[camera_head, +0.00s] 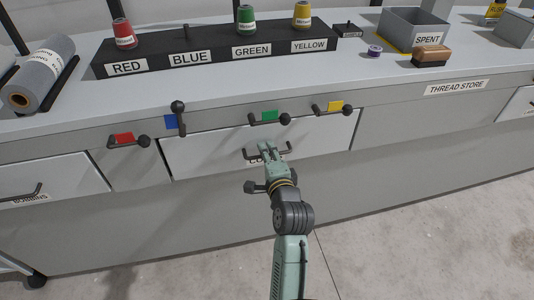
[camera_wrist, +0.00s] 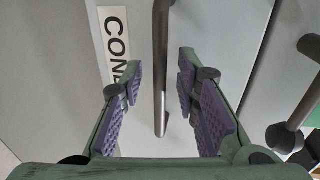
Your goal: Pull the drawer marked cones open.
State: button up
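The cones drawer (camera_head: 200,158) is the pale front in the middle of the bench, and it looks shut. Its dark bar handle (camera_head: 287,151) runs across the front, beside a label mostly hidden by my gripper. My gripper (camera_head: 266,148) is at this handle. In the wrist view, my gripper (camera_wrist: 160,90) is open, with the handle (camera_wrist: 160,75) between its two purple-padded fingers. I see a gap on each side of the bar. The label (camera_wrist: 116,45) reads "CON" and is partly hidden by a finger.
Colour-tagged levers stick out above the drawer: red (camera_head: 124,139), blue (camera_head: 178,118), green (camera_head: 268,117) and yellow (camera_head: 333,107). Another drawer (camera_head: 50,177) is at left.

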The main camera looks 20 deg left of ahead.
jog(key=shift+c, duration=0.4)
grip_shut()
dwell(0.4)
